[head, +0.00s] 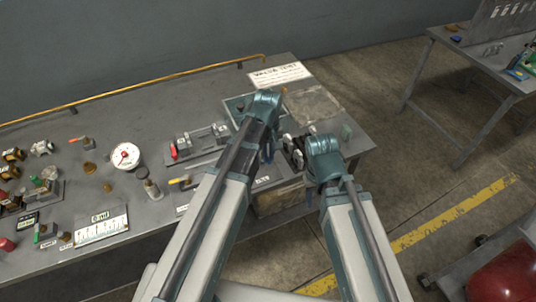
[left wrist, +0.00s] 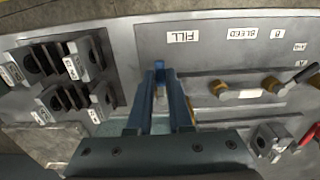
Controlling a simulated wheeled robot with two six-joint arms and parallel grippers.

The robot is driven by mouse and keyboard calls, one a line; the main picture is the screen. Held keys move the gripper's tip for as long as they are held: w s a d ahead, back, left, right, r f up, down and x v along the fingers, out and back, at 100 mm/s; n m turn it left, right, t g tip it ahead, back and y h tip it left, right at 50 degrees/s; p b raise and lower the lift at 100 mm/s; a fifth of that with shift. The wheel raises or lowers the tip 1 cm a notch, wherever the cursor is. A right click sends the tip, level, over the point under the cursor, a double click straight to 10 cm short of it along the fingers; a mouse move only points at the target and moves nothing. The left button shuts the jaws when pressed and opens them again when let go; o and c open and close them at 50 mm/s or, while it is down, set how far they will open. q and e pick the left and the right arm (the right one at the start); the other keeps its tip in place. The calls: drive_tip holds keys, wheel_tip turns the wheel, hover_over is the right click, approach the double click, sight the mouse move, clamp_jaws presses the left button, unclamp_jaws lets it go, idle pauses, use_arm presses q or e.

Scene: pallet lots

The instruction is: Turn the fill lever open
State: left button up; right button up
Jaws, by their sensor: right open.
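The FILL label (left wrist: 183,37) shows upside down on a grey plate (left wrist: 215,60) in the left wrist view. My left gripper (left wrist: 160,72) reaches down over that plate beside the label. A little orange-tan material shows by its right finger, but the fill lever itself is mostly hidden. I cannot tell whether the fingers touch or hold it. In the head view my left arm covers this spot, and my left gripper (head: 268,152) is mostly hidden. My right gripper (head: 293,151) is open, over the bench's right part, right of the left gripper.
Dark blocks with white labels (left wrist: 88,60) stand on the other side. A red-handled clamp (head: 174,151) and a round gauge (head: 125,155) stand further left on the bench.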

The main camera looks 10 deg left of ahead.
sight(269, 160)
use_arm(q)
drive_tip(key=shift+o, duration=0.5)
wheel_tip(269, 160, up, 14)
drive_tip(key=p, duration=1.3)
drive_tip(key=shift+p, duration=0.4)
drive_tip(key=shift+f, duration=0.15)
drive_tip(key=s+d+f+m+b, duration=0.2)
drive_tip(key=s+f+m+b, duration=0.1)
drive_tip(key=s+m, duration=0.2)
drive_tip(key=s+d+f+m+y+b, duration=0.1)
drive_tip(key=s+d+f+m+b, duration=0.2)
drive_tip(key=s, duration=0.5)
drive_tip(key=m+b, duration=0.1)
drive_tip(key=m, duration=0.1)
drive_tip(key=shift+s+f+m, duration=0.35)
drive_tip(key=shift+s+m, duration=0.05)
